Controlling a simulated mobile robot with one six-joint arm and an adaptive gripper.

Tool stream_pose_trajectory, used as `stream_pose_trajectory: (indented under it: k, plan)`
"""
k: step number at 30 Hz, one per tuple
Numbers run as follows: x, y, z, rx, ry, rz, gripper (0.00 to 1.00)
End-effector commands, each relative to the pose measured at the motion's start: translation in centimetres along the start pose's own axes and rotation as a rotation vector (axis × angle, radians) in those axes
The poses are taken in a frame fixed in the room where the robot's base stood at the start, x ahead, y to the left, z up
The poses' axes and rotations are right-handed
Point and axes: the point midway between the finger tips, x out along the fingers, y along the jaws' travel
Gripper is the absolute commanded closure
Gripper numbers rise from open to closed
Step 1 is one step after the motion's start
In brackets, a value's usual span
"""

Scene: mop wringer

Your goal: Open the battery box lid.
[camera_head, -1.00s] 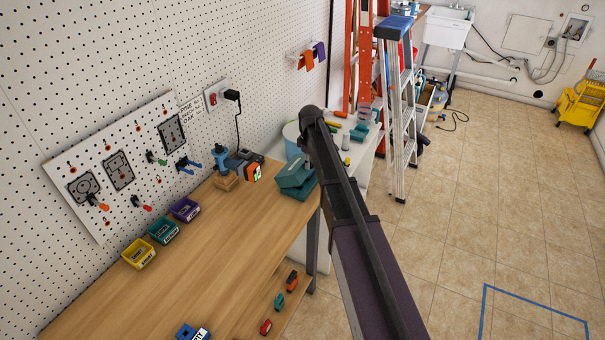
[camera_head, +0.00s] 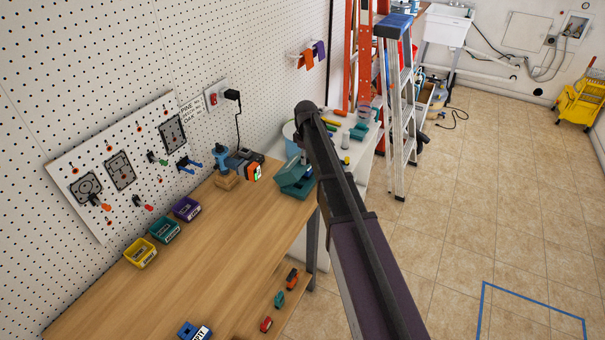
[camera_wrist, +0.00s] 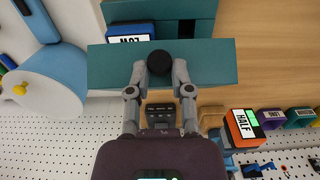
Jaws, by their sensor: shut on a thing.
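The teal battery box (camera_head: 300,190) stands at the far end of the wooden bench, with its lid (camera_head: 293,175) tilted up. In the wrist view the lid (camera_wrist: 110,68) spans the middle as a wide teal panel with a round black knob (camera_wrist: 160,60). My gripper (camera_wrist: 160,72) is shut on that knob, one finger on each side. Beyond the lid, the box body (camera_wrist: 195,28) shows with a label reading LOW (camera_wrist: 130,38) inside it. In the head view my arm hides the gripper and part of the box.
An orange and black block labelled HALF (camera_wrist: 243,128) sits close to the lid. Yellow (camera_head: 140,253), teal (camera_head: 165,229) and purple (camera_head: 187,209) bins line the pegboard side. The bench (camera_head: 205,270) is clear in the middle. Ladders (camera_head: 400,100) stand beyond.

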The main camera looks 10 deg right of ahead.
Motion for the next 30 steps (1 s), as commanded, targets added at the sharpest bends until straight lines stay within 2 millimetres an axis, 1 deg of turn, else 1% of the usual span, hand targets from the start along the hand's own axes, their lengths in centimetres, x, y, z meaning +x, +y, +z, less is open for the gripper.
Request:
stream_pose_trajectory:
  k: [1,13,30]
  plan:
    - [-0.3,0.3,-0.3,0.000,0.002,0.005,0.91]
    - [-1.1,0.3,-1.6,0.001,0.002,0.005,0.91]
    - [-1.2,0.3,-1.9,0.001,0.001,0.005,0.91]
